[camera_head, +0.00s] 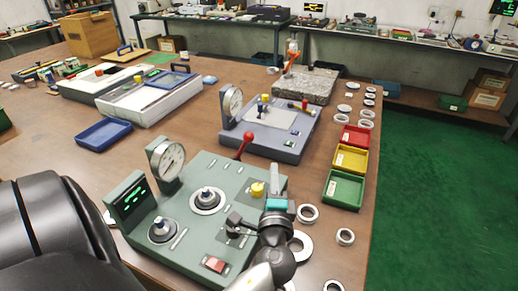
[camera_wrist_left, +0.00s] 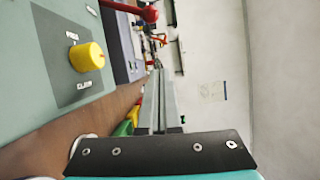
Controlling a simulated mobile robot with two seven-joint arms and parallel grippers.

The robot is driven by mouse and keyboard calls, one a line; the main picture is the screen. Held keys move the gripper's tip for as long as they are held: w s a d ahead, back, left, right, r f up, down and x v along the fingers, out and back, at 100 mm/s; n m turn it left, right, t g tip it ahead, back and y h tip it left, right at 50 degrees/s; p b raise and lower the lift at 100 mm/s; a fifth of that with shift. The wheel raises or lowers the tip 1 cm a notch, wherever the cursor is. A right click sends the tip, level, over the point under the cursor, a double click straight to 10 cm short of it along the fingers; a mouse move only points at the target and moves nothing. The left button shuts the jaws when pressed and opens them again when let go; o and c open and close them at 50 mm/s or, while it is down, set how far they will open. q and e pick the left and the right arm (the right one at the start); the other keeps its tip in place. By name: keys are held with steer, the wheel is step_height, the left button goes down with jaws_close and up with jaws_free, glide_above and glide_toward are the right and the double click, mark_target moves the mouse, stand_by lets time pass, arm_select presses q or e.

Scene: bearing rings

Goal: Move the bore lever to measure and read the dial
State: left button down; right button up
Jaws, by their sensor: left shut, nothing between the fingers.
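The green measuring station (camera_head: 225,172) stands on the wooden table. Its round white dial (camera_head: 171,161) is upright at the back left; the reading is too small to tell. A red-knobbed lever (camera_head: 243,143) rises at its back edge and shows in the left wrist view (camera_wrist_left: 142,15). A yellow knob (camera_head: 257,189) sits on its right part, also in the left wrist view (camera_wrist_left: 86,57). A black lever (camera_head: 238,220) lies nearer the front. I cannot tell which lever is the bore lever. My left gripper (camera_head: 274,170) is shut and empty, beside the yellow knob and apart from it.
A lit display (camera_head: 128,200), two ring-topped posts and a red switch (camera_head: 215,264) are on the station. Loose rings (camera_head: 308,213) lie to its right. Green (camera_head: 344,189), yellow and red trays stand farther right. A blue-grey station (camera_head: 268,132) stands behind.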

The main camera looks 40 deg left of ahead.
mark_target(241, 150)
arm_select(q)
steer(key=shift+w+a+f+b, duration=0.1)
steer(key=shift+w+f+b, duration=0.1)
steer(key=shift+f, duration=0.15)
steer(key=shift+w+a+f+b, duration=0.1)
steer(key=shift+f+b, duration=0.05)
steer(key=shift+f, duration=0.15)
arm_select(e)
steer(key=shift+s+d+f, duration=0.5)
steer(key=shift+s+f, duration=0.1)
steer(key=shift+f, duration=0.1)
arm_select(q)
steer(key=w+a, duration=0.2)
steer(key=a, duration=0.1)
steer(key=w+a, duration=0.2)
steer(key=a, duration=0.1)
steer(key=w+a, duration=0.2)
steer(key=a, duration=0.1)
steer(key=shift+w+r, duration=0.2)
steer(key=shift+r, duration=0.15)
steer(key=shift+s+a+p, duration=0.25)
steer(key=shift+a+p, duration=0.05)
steer(key=shift+a, duration=0.25)
arm_select(e)
steer(key=shift+w+a+r, duration=0.3)
steer(key=shift+w+a, duration=0.05)
steer(key=shift+a, duration=0.15)
steer(key=shift+s, duration=0.1)
